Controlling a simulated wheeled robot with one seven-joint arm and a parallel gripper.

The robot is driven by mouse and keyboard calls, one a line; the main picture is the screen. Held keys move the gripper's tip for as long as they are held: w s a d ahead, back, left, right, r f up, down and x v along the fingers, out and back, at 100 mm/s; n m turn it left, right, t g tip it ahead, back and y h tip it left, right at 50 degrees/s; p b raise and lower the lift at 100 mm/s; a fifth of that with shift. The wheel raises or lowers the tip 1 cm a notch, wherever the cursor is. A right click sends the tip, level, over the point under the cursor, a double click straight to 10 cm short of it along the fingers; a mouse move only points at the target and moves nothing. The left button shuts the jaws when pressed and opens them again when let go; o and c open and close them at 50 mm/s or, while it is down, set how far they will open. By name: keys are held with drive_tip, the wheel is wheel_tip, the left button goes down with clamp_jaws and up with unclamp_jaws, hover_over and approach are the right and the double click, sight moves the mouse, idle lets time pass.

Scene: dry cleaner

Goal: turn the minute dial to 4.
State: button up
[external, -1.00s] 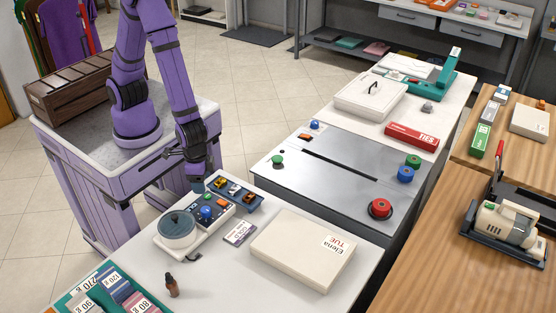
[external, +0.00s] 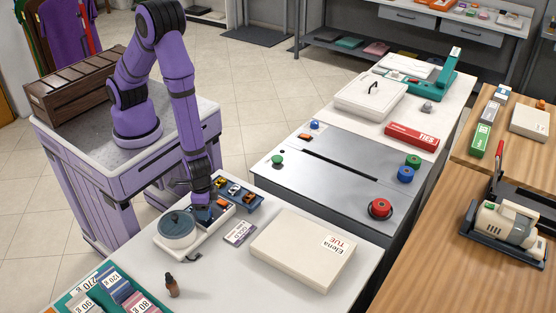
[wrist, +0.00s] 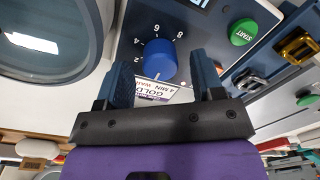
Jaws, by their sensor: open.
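The minute dial is a round blue knob (wrist: 160,60) on a dark panel, ringed by white numbers; 2, 4, 6 and 8 show in the wrist view. A pale mark shows at its lower edge, but I cannot tell for certain which number it points to. My gripper (wrist: 163,66) is open, with one dark blue finger toward each side of the dial. I cannot tell whether either finger touches it. In the external view my gripper (external: 203,213) is over the machine's panel and mostly hides the dial.
A green START button (wrist: 243,32) is near the dial.

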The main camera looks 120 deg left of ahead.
drive_tip(key=shift+f, duration=0.4)
drive_tip(key=c, duration=0.9)
